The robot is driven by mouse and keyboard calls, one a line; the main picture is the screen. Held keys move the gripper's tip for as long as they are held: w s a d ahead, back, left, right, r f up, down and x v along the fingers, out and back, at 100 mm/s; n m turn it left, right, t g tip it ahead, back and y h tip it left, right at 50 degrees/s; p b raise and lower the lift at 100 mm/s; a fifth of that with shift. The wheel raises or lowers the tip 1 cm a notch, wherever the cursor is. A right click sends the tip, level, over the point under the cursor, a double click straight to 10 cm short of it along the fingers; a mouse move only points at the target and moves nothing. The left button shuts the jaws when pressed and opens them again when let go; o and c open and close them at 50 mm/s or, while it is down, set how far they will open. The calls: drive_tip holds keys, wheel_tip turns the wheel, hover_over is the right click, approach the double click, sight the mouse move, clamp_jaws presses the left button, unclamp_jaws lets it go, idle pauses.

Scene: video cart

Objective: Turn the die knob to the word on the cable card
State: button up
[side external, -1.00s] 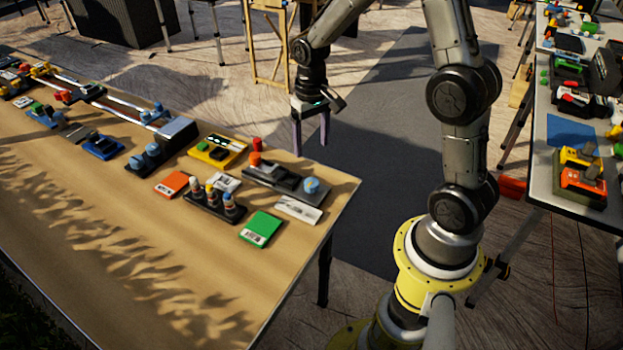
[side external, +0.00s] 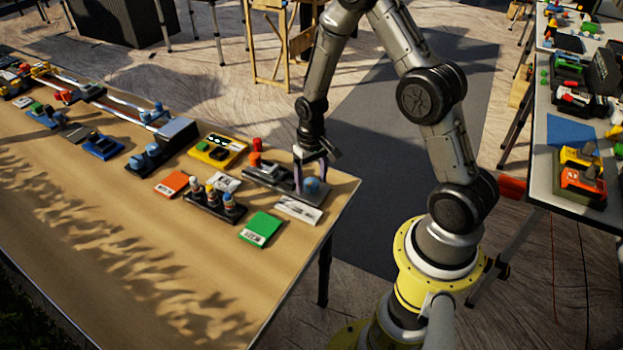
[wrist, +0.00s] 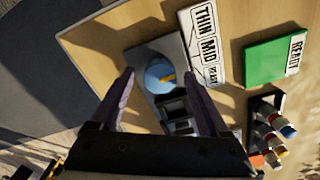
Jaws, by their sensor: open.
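My gripper (side external: 311,187) is open, pointing down at the knob. In the wrist view, the fingers (wrist: 160,78) stand on either side of it, with gaps; I cannot tell if they are down at its height. I cannot tell which card is the cable card.
A green card (wrist: 275,60) reading READY lies beyond the white card. A rack of small capped bottles (side external: 213,200), an orange card (side external: 172,184), another white card (side external: 222,182) and a yellow device (side external: 218,150) stand nearby. The table's front (side external: 150,275) is mostly clear.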

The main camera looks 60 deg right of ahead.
clamp_jaws()
idle(0.3)
drive_tip(key=shift+n, duration=0.3)
drive_tip(key=n, duration=1.1)
drive_tip(key=shift+r, duration=0.1)
drive_tip(key=shift+w+n, duration=0.1)
drive_tip(key=shift+n, duration=0.2)
idle(0.3)
unclamp_jaws()
